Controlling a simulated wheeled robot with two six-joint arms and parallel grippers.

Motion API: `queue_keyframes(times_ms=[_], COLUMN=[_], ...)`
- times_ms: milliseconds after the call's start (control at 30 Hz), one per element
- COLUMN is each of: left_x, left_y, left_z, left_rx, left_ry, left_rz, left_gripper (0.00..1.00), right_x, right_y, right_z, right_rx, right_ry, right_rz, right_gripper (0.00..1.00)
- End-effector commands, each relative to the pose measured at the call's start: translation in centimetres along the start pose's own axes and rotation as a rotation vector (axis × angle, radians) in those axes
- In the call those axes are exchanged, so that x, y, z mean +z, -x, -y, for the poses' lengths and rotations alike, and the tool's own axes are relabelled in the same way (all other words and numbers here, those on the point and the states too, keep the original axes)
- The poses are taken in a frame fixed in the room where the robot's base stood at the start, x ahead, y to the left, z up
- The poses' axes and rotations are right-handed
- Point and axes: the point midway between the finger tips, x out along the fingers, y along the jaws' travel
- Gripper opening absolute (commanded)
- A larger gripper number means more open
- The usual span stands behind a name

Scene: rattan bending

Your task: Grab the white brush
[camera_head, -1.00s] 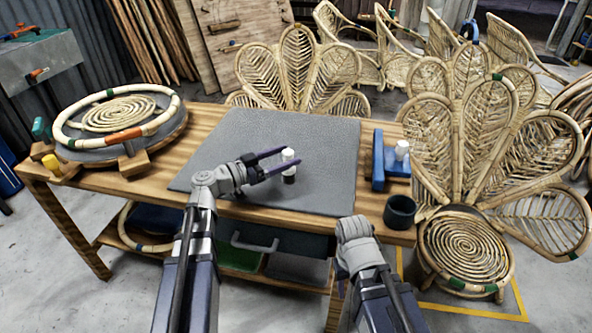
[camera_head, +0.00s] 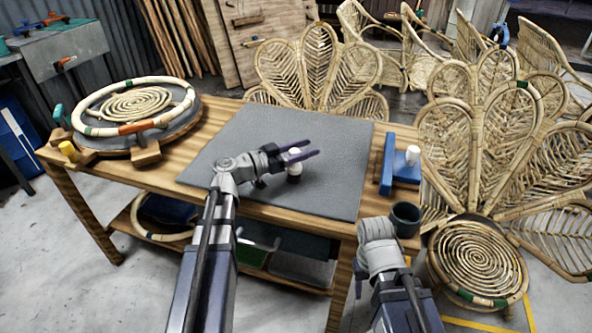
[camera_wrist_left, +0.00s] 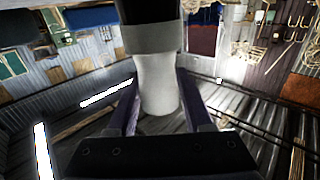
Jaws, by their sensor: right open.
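The white brush (camera_head: 295,176) stands upright on the grey mat, with a white top and a dark band below. My left gripper (camera_head: 302,150) reaches in from the left, with one dark finger on each side of the brush's upper part. In the left wrist view, the pale brush body (camera_wrist_left: 159,85) fills the space between the two fingers (camera_wrist_left: 159,108), which appear to meet its sides. The brush's base still looks to be at the mat.
The grey mat (camera_head: 240,140) covers the middle of the wooden table (camera_head: 160,172) and is otherwise clear. A blue tool with a white knob (camera_head: 404,172) and a dark cup (camera_head: 405,218) stand at the right. A rattan ring (camera_head: 135,128) lies at the left. Rattan chairs stand behind.

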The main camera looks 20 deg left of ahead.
Motion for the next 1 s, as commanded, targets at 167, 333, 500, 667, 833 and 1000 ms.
queue_keyframes(times_ms=[167, 333, 500, 667, 833, 1000], left_x=[0.0, 0.0, 0.0, 0.0, 0.0, -0.01], left_y=[0.0, -0.01, -0.01, 0.0, 0.0, 0.0], left_z=[-0.01, -0.01, -0.01, -0.01, -0.01, -0.01], left_rx=[0.0, 0.0, 0.0, 0.0, 0.0, 0.0], left_ry=[0.0, 0.0, 0.0, 0.0, 0.0, 0.0], left_rz=[0.0, 0.0, 0.0, 0.0, 0.0, 0.0], left_gripper=[0.29, 0.1, 0.0, 0.0, 0.0, 0.0], right_x=[0.0, 0.0, 0.0, 0.0, 0.0, 0.0], right_y=[0.0, 0.0, 0.0, 0.0, 0.0, 0.0], right_z=[0.0, 0.0, 0.0, 0.0, 0.0, 0.0], right_rx=[0.0, 0.0, 0.0, 0.0, 0.0, 0.0], right_ry=[0.0, 0.0, 0.0, 0.0, 0.0, 0.0], right_rz=[0.0, 0.0, 0.0, 0.0, 0.0, 0.0], right_gripper=[0.5, 0.5, 0.5, 0.5, 0.5, 0.5])
